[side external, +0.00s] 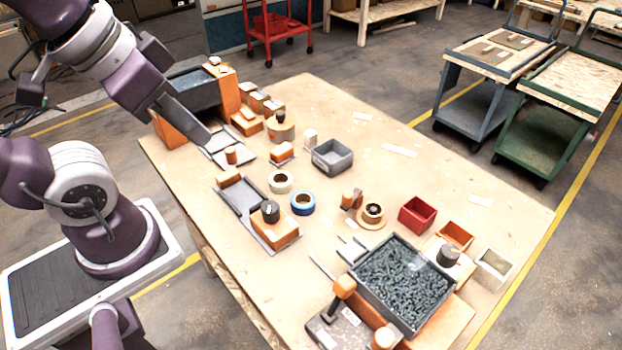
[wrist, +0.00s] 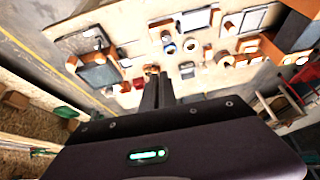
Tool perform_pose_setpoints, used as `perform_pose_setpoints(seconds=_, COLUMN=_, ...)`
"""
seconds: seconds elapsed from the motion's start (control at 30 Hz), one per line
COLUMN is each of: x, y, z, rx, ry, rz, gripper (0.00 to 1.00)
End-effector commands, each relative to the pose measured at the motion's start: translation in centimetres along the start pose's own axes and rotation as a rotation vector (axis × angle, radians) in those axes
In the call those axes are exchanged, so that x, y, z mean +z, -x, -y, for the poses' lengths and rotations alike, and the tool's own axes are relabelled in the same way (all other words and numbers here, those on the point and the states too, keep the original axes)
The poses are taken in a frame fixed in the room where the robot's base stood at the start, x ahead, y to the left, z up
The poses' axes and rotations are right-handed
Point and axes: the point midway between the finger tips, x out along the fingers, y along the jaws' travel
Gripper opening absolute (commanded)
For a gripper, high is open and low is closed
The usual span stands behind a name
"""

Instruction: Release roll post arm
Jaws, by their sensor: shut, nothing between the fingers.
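My gripper (side external: 207,142) is above the far left part of the table in the side external view. In the wrist view my gripper (wrist: 157,78) has its two dark fingers together, with nothing seen between them. A round tan base with a dark-cored roll (side external: 373,209) stands right of the table's middle, with small orange blocks (side external: 350,199) beside it. I cannot tell for sure which piece is the roll post arm. A small orange part (wrist: 151,70) shows close to the fingertips in the wrist view; contact cannot be told.
A white tape roll (side external: 281,182), a blue tape roll (side external: 303,203), a grey bin (side external: 332,157) and a red bin (side external: 417,215) stand around. The right far tabletop is mostly clear.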

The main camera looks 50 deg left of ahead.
Motion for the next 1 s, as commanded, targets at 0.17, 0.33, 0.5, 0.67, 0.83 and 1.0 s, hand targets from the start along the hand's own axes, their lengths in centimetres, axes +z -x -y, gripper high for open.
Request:
perform_pose_setpoints(seconds=0.17, x=-3.0, y=-1.0, z=0.0, rx=-0.009, ry=0.033, rz=0.061, gripper=0.39)
perform_pose_setpoints(seconds=0.33, x=-10.8, y=-7.6, z=-0.8, rx=-0.035, ry=0.045, rz=0.218, gripper=0.45)
perform_pose_setpoints(seconds=0.5, x=-15.1, y=-18.5, z=-2.7, rx=-0.026, ry=0.075, rz=0.362, gripper=0.45)
perform_pose_setpoints(seconds=0.67, x=-15.3, y=-26.6, z=-4.2, rx=-0.010, ry=0.110, rz=0.451, gripper=0.45)
perform_pose_setpoints(seconds=0.83, x=-14.7, y=-29.8, z=-4.8, rx=-0.004, ry=0.125, rz=0.481, gripper=0.45)
perform_pose_setpoints(seconds=1.0, x=-13.1, y=-32.6, z=-4.8, rx=-0.005, ry=0.125, rz=0.484, gripper=0.45)
